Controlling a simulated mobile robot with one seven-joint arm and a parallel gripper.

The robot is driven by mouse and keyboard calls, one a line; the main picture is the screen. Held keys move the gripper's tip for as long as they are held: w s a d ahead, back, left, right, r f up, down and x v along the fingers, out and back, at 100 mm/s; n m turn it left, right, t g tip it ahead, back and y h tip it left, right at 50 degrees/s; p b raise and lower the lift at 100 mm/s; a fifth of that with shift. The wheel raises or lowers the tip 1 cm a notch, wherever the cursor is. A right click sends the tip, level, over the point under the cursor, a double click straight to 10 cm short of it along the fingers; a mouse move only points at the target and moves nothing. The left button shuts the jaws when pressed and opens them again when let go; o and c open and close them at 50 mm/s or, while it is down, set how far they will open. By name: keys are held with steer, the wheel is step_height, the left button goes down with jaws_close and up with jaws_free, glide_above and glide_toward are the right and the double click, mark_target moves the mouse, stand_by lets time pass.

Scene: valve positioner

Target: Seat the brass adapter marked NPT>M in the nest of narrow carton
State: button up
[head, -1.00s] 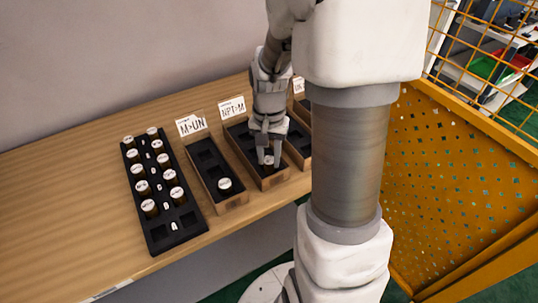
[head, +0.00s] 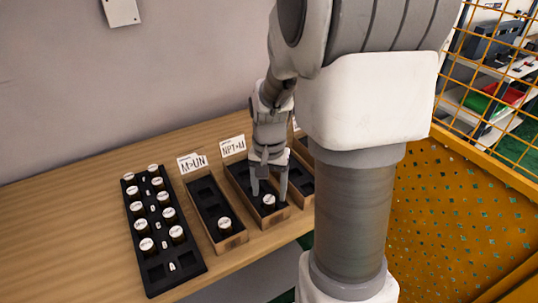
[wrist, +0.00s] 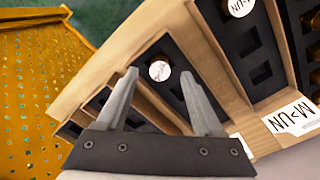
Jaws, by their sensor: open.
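A dark adapter with a white marked cap (head: 269,202) stands upright in the front nest of the narrow carton (head: 274,220) whose card (head: 233,147) seems to read NPT>M. The cap's own marking is too small to read. My gripper (head: 268,195) is open above this carton, its fingers on either side of the adapter. In the wrist view the adapter's cap (wrist: 159,70) lies between the spread fingertips (wrist: 160,74), with gaps to both.
The M>UN carton (head: 229,243) is to the left with one adapter (head: 224,224). Farther left is a black tray (head: 190,282) with several adapters. Another carton (head: 301,176) stands close on the right, partly hidden by my arm. A yellow mesh panel (head: 450,220) is at right.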

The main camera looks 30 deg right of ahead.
step_height(320, 180, up, 15)
steer(key=p, duration=0.2)
steer(key=s+a+r+n+t, duration=0.2)
steer(key=s+a+n, duration=0.2)
steer(key=s+a, duration=0.1)
steer(key=s+a+r+n+t+p, duration=0.1)
steer(key=s+a+r+n+t, duration=0.2)
steer(key=s, duration=0.4)
steer(key=shift+a+n+t, duration=0.3)
steer(key=shift+a+n, duration=0.5)
steer(key=shift+a, duration=0.45)
